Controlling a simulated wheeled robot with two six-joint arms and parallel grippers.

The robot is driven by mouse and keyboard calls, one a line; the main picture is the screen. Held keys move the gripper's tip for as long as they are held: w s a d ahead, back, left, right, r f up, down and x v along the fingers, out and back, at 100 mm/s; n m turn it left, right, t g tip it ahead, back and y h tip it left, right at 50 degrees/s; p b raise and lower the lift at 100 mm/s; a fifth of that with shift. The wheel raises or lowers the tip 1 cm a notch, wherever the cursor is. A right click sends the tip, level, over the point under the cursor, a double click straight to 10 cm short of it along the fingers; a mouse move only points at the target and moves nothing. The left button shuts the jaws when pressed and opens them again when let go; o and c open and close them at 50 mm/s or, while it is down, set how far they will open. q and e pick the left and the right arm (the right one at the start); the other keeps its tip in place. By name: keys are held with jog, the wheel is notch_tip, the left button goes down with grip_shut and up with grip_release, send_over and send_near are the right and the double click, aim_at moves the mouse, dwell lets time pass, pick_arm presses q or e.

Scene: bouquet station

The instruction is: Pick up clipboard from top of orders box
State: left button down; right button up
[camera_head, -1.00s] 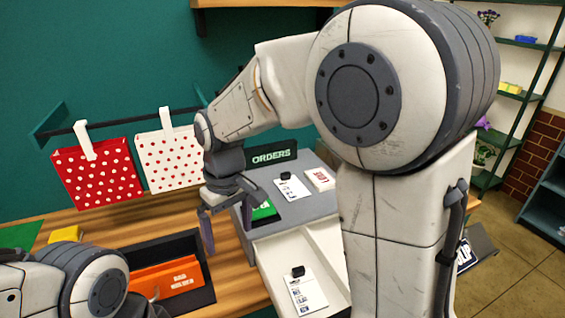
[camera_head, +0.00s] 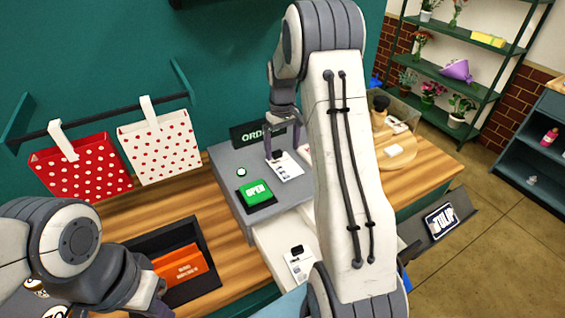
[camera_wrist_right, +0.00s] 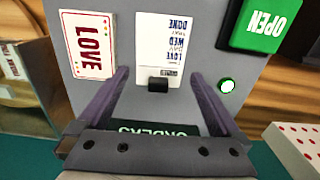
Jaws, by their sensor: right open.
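The clipboard (camera_head: 289,168), a white printed sheet with a black clip, lies flat on top of the grey orders box (camera_head: 226,160). It also shows in the right wrist view (camera_wrist_right: 163,40), with its clip end towards my gripper. My right gripper (camera_head: 282,143) is open and empty above the box, at the clip end. In the right wrist view its fingers (camera_wrist_right: 158,75) are spread on either side of the clip, not touching it. My left gripper (camera_head: 158,303) is only partly seen at the lower left; its jaws are unclear.
A green OPEN sign (camera_head: 256,192) and a LOVE card (camera_wrist_right: 86,44) lie on the box beside the clipboard. The ORDERS plate (camera_head: 257,133) stands behind. Below, an open drawer (camera_head: 268,239) holds another clipped sheet (camera_head: 300,264). A black tray (camera_head: 197,294) holds an orange item.

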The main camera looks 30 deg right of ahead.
aim_at(284, 164)
jog(key=f, duration=0.1)
jog(key=f+p, duration=0.1)
jog(key=f, duration=0.1)
jog(key=shift+s+f+p, duration=0.3)
jog(key=shift+s, duration=0.1)
jog(key=shift+f, duration=0.4)
jog(key=c, duration=1)
jog(key=shift+r, duration=0.1)
